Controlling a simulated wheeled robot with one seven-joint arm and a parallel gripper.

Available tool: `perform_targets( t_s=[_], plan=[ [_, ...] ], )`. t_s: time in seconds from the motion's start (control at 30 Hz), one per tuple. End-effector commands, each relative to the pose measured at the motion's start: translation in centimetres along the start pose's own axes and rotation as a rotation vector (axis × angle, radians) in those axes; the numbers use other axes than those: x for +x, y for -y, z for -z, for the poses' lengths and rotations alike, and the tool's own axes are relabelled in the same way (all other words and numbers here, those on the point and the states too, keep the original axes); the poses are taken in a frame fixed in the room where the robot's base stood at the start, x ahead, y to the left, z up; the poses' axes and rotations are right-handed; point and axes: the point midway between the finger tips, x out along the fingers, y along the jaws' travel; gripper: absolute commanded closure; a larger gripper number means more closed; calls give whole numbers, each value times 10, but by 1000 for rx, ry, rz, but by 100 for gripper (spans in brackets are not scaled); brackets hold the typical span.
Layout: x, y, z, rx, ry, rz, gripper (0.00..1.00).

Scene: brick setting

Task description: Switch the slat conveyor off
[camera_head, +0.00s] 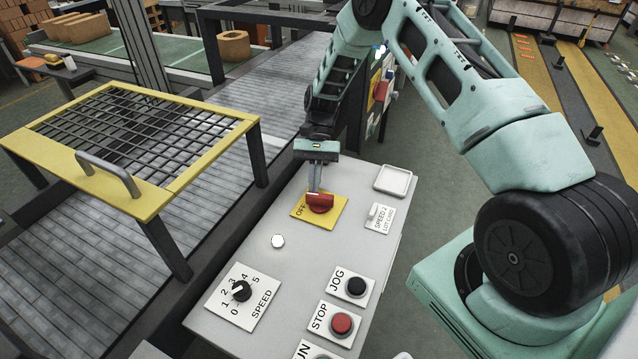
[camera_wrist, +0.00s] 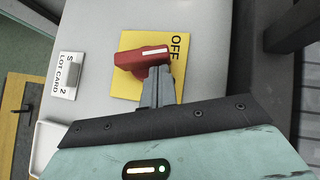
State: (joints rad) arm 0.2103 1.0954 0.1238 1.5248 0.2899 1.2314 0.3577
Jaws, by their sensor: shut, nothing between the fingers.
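The control desk (camera_head: 265,215) stands beside the slat conveyor (camera_head: 75,255). On its far part is a red rotary switch (camera_head: 320,203) on a yellow plate (camera_head: 330,220) marked OFF. My gripper (camera_head: 314,190) is shut and points down at the switch from its far side. In the wrist view the shut fingertips (camera_wrist: 158,72) are at the red handle (camera_wrist: 143,60), close to or touching its edge. The handle's white line points toward the OFF lettering (camera_wrist: 175,47). I cannot tell whether the slats are moving.
A speed dial (camera_head: 241,290), a black JOG button (camera_head: 356,286) and a red STOP button (camera_head: 341,323) sit on the desk's near part. A lot card holder (camera_head: 378,217) and a white tray (camera_head: 393,180) lie right of the switch. A yellow-framed mesh guard (camera_head: 130,135) stands over the conveyor.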

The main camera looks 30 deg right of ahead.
Motion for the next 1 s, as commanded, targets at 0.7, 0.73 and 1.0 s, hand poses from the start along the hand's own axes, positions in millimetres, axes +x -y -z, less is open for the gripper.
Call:
perform_targets(
  t_s=[0.7,0.73,1.0],
  plan=[
    [9,16,-9,-340,-2,-341,100],
    [9,16,-9,-345,-1,-346,100],
    [10,17,-10,-368,-1,-368,100]
  ],
)
